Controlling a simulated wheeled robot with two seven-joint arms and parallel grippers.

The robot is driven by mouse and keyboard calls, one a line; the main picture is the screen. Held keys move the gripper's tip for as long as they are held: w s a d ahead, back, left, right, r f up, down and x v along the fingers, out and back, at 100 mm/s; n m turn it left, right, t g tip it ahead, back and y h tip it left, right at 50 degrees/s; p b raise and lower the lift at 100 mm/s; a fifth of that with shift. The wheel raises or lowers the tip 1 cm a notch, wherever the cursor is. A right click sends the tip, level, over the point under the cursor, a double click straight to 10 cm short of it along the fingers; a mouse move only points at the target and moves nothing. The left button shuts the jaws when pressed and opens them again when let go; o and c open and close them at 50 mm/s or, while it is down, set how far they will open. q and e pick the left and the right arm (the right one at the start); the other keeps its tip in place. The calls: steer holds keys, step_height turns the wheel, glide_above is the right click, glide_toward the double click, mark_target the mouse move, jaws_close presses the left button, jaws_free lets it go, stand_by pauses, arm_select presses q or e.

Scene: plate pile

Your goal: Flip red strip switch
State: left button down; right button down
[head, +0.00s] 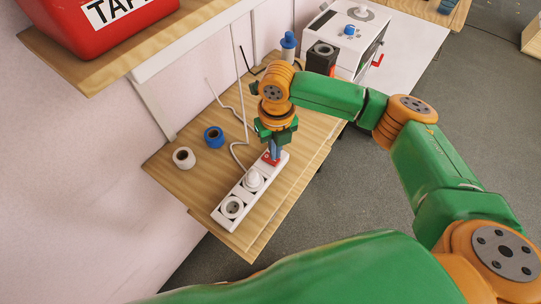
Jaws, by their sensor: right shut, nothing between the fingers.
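A white power strip (243,201) lies diagonally on the wooden bench. Its red switch (271,158) is at the far end, partly hidden by my gripper. A white plug (253,179) sits in a middle socket, and the near socket (232,207) is empty. My right gripper (275,155) points down at the red switch, shut and empty. Its fingertips are at or just above the switch; I cannot tell if they touch. The left gripper is not in view.
A white tape roll (184,157) and a blue tape roll (213,136) lie left of the strip. A blue-capped bottle (288,44) and a white machine (343,40) stand behind. A shelf (128,45) with a red box (92,16) overhangs at upper left.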

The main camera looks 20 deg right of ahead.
steer(key=shift+f+b, duration=0.45)
steer(key=shift+f, duration=0.5)
stand_by(0.5)
step_height(320, 180, up, 7)
steer(key=p, duration=0.8)
